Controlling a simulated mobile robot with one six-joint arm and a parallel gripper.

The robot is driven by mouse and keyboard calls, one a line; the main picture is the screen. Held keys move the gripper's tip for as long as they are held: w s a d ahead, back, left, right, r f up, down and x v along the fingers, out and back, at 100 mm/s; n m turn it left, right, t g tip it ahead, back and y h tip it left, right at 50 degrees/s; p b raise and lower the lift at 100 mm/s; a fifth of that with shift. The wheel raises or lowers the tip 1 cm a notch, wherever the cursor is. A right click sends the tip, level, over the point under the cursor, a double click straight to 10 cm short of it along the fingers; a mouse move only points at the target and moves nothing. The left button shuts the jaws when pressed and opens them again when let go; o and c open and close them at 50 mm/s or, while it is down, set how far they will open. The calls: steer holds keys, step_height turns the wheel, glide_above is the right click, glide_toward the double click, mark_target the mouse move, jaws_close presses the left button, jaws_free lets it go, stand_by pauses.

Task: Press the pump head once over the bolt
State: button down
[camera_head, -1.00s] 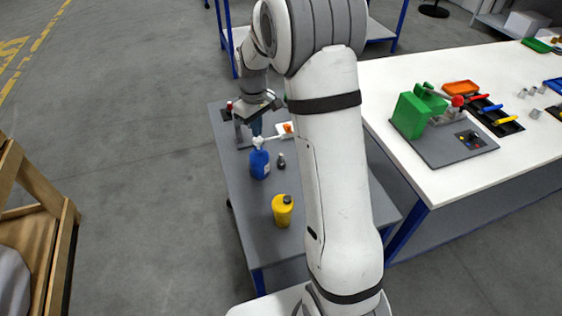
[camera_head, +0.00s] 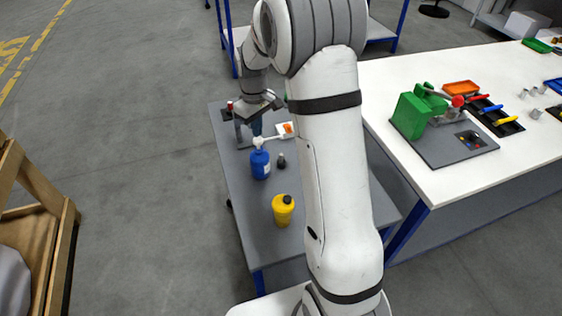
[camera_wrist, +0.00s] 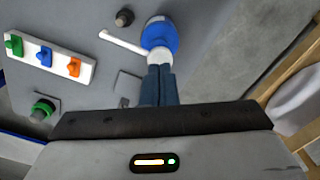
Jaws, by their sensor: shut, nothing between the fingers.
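A blue bottle (camera_head: 260,165) with a white pump head (camera_head: 259,142) stands upright on the grey cart top. Its white nozzle points right; in the wrist view the nozzle (camera_wrist: 123,43) reaches left from the pump head (camera_wrist: 160,56). A small dark piece, seemingly the bolt (camera_head: 281,161), stands right of the bottle. In the wrist view the bolt (camera_wrist: 124,18) is beside the nozzle's line, not clearly under its tip. My gripper (camera_head: 256,129) is shut and empty, pointing down right at the pump head. The fingertips (camera_wrist: 161,69) overlap its edge in the wrist view; I cannot tell if they touch.
A yellow bottle (camera_head: 283,210) stands nearer on the cart (camera_head: 250,222). A white strip with green, orange and blue knobs (camera_wrist: 44,55) lies beyond the nozzle. A white workbench (camera_head: 470,180) is at right.

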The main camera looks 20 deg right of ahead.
mark_target(258, 139)
steer(key=shift+f, duration=0.2)
steer(key=shift+f+b, duration=1.05)
steer(key=shift+f, duration=0.3)
steer(key=shift+r+p, duration=0.95)
steer(key=shift+r, duration=0.5)
steer(key=shift+r, duration=0.1)
step_height(258, 139, up, 5)
steer(key=p, duration=0.3)
steer(key=shift+r+p, duration=0.2)
steer(key=shift+p, duration=0.15)
steer(key=shift+r, duration=0.25)
